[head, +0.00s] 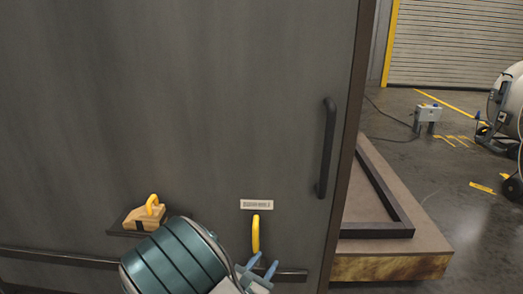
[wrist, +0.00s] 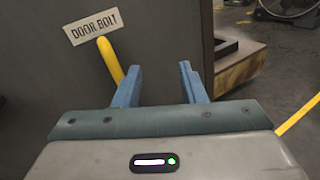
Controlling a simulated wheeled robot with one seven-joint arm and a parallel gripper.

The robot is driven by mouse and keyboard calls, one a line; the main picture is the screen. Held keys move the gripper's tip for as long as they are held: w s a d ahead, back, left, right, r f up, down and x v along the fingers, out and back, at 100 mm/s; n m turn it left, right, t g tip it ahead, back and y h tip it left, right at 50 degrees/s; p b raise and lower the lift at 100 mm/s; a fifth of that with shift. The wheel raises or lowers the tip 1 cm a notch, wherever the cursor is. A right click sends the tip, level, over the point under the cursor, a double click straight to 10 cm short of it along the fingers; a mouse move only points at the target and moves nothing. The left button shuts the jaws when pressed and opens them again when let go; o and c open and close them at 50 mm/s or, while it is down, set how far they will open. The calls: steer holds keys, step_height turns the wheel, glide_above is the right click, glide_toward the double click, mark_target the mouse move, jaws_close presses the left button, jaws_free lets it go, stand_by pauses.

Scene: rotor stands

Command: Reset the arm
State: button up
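My gripper (wrist: 161,85) has two blue fingers standing well apart, with nothing between them in the wrist view. In the head view my gripper (head: 262,270) is low in the picture, at the end of my teal arm, just below and in front of a yellow handle (head: 256,233). The yellow handle also shows in the wrist view (wrist: 108,58), just left of the left finger, under a label reading "DOOR BOLT" (wrist: 94,27). I cannot tell whether the finger touches the handle.
A large dark door panel (head: 200,100) fills the left, with a black vertical handle (head: 327,148). A wooden wedge with a yellow loop (head: 147,214) sits on a small ledge. A low wooden platform (head: 390,267) stands right of the door. Open floor lies beyond, with a grey box (head: 427,115).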

steer(key=s+d+r+m+g+h+p, duration=0.1)
steer(key=s+d+r+m+g+p, duration=0.2)
steer(key=s+d+r+m+g, duration=0.5)
steer(key=s+d+r+m+g+h+p, duration=0.1)
steer(key=s+d+r+m+g+p, duration=0.35)
steer(key=d+m, duration=0.55)
steer(key=s+a+r+m+y+p, duration=0.3)
steer(key=s+r+m+y, duration=0.5)
steer(key=r+m, duration=0.3)
step_height(320, 180, up, 2)
steer(key=shift+r+y+p, duration=0.1)
steer(key=shift+y+p, duration=0.5)
steer(key=shift+y, duration=0.3)
steer(key=shift+a, duration=0.15)
